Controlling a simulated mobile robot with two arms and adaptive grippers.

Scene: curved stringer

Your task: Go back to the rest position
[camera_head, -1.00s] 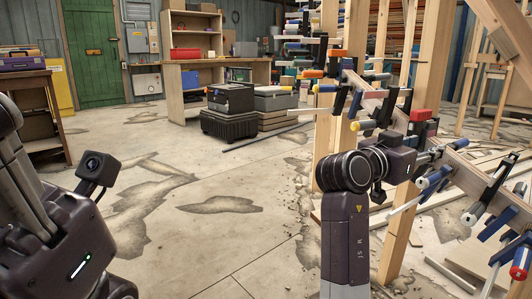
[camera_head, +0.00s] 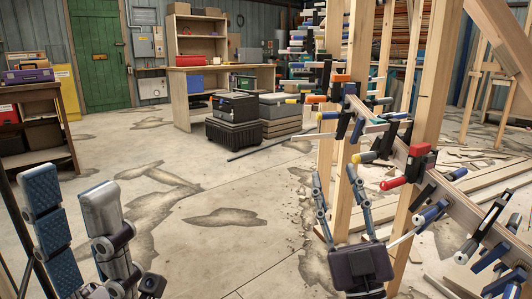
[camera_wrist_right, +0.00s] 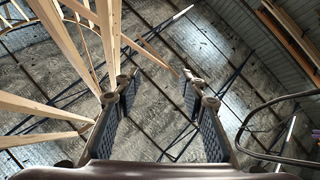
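My left gripper (camera_head: 70,187) is at the lower left of the head view, fingers pointing up and spread apart, with nothing between them. My right gripper (camera_head: 338,180) points up in front of the wooden posts, open and empty; whether it touches a post cannot be told. One red-handled clamp (camera_head: 393,183) is right of and above my right gripper.
A wooden post (camera_head: 343,205) stands close behind my right gripper. A workbench (camera_head: 26,95) stands at the left and a black case (camera_head: 233,131) on the floor at the back. The concrete floor (camera_head: 220,245) between my grippers is clear.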

